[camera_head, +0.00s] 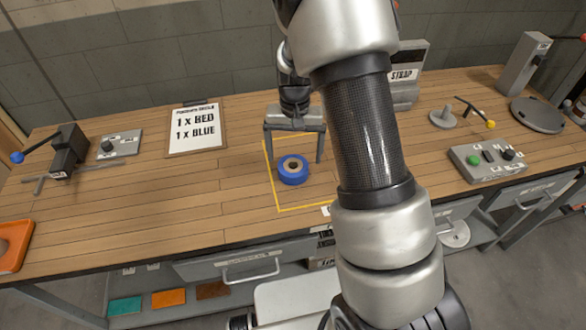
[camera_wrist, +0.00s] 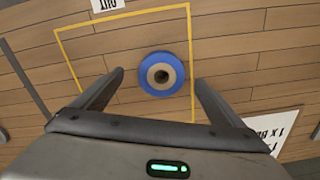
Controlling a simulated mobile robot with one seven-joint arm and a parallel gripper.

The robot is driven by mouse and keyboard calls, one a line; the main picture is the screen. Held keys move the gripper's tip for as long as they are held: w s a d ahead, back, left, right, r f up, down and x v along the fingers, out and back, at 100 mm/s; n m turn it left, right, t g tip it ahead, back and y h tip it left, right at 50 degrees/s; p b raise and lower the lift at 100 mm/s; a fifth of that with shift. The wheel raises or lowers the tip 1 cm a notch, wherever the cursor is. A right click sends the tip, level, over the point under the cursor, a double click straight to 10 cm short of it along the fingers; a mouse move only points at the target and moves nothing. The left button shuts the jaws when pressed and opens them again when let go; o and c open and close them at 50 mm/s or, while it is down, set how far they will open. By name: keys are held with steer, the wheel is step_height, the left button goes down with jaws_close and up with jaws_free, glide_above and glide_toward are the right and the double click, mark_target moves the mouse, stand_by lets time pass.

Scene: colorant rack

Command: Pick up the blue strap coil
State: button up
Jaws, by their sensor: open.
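The blue strap coil (camera_head: 293,171) lies flat on the wooden bench, inside a yellow outlined square. It is a blue ring with a tan core and a dark centre hole. In the wrist view the coil (camera_wrist: 163,74) sits between and just beyond the fingers. My gripper (camera_head: 295,160) is open and empty, its two fingers spread to either side of the coil's direction. In the wrist view my gripper (camera_wrist: 157,78) has its fingers apart, not touching the coil. How high the fingertips are above the bench is hard to tell.
A clipboard sign (camera_head: 196,131) reading "1 x RED, 1 x BLUE" lies left of the square. A lever device (camera_head: 69,150) is at the left, and a button box (camera_head: 487,158) at the right. A drawer (camera_head: 231,266) is below the front edge.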

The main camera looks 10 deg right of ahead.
mark_target(293, 166)
steer(key=shift+w+a+f, duration=0.1)
steer(key=shift+w+f, duration=0.1)
steer(key=shift+f, duration=1.45)
steer(key=shift+w+f, duration=0.2)
steer(key=shift+f, duration=1.45)
steer(key=c, duration=1.3)
